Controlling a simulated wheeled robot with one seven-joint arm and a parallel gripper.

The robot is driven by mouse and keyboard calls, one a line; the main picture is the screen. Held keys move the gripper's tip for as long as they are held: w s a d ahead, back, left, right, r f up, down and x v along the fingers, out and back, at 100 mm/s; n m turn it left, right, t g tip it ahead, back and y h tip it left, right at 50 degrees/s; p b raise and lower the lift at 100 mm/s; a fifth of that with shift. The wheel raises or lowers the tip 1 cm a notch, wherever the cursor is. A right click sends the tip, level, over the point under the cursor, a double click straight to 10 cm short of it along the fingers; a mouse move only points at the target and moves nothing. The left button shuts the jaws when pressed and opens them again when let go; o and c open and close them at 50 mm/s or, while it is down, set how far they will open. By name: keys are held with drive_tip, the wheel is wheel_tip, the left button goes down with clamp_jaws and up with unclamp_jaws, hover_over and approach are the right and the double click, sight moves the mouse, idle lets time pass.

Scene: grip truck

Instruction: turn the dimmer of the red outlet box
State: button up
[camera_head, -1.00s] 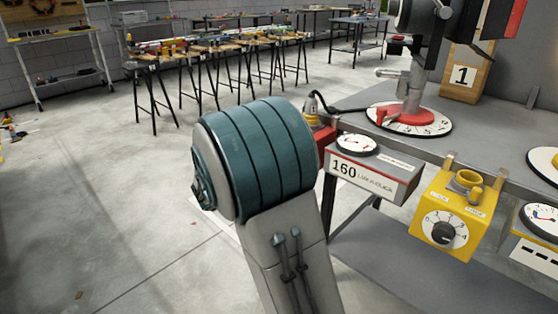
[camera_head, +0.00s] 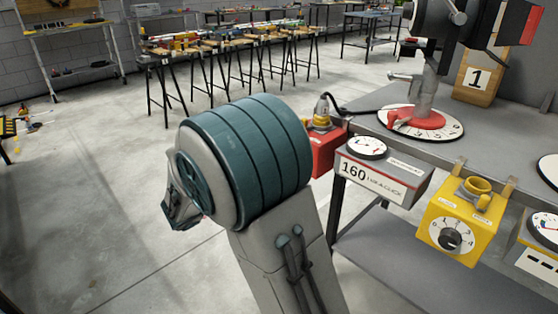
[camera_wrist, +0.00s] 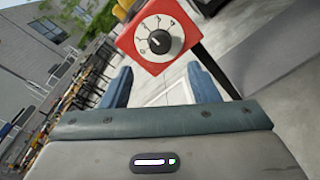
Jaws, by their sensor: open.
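The red outlet box (camera_head: 322,152) hangs at the bench's near edge in the head view, partly hidden behind my arm. A yellow plug-like part (camera_head: 321,112) with a black cable stands on top of it. In the wrist view the red box (camera_wrist: 180,24) shows its white dial face, with the black dimmer knob (camera_wrist: 160,42) in the middle. My gripper (camera_wrist: 159,69) is open, its two blue fingers wide apart below the dial in the picture. Nothing is between the fingers, and they appear apart from the knob. In the head view my arm hides the fingers.
Right of the red box are a grey box marked 160 (camera_head: 384,175) and a yellow box with a dial (camera_head: 462,220). A red-based stand (camera_head: 422,118) is on the grey bench (camera_head: 455,137). The floor (camera_head: 95,215) at left is clear.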

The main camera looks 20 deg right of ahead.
drive_tip(key=shift+p+v, duration=0.3)
drive_tip(key=shift+v, duration=1.75)
drive_tip(key=s+d+r+m+g+y+p, duration=0.2)
drive_tip(key=s+r+m+g+y+p, duration=0.1)
drive_tip(key=s+r+y+p, duration=0.25)
drive_tip(key=s+d+r+m+g+y+p, duration=0.2)
drive_tip(key=s+d+r+m+g+p, duration=0.15)
drive_tip(key=s+p, duration=0.4)
drive_tip(key=s+a+r+m+t+y+p, duration=0.2)
drive_tip(key=s+a+r+m+y+p, duration=0.1)
drive_tip(key=r+p, duration=0.4)
drive_tip(key=s+a+r+m+t+y+p, duration=0.1)
drive_tip(key=s+a+r+m+y+p, duration=0.3)
drive_tip(key=r+p, duration=0.4)
drive_tip(key=shift+a+m+t+y, duration=0.35)
drive_tip(key=shift+a+m+y, duration=0.15)
drive_tip(key=shift+y, duration=0.35)
drive_tip(key=shift+c, duration=0.3)
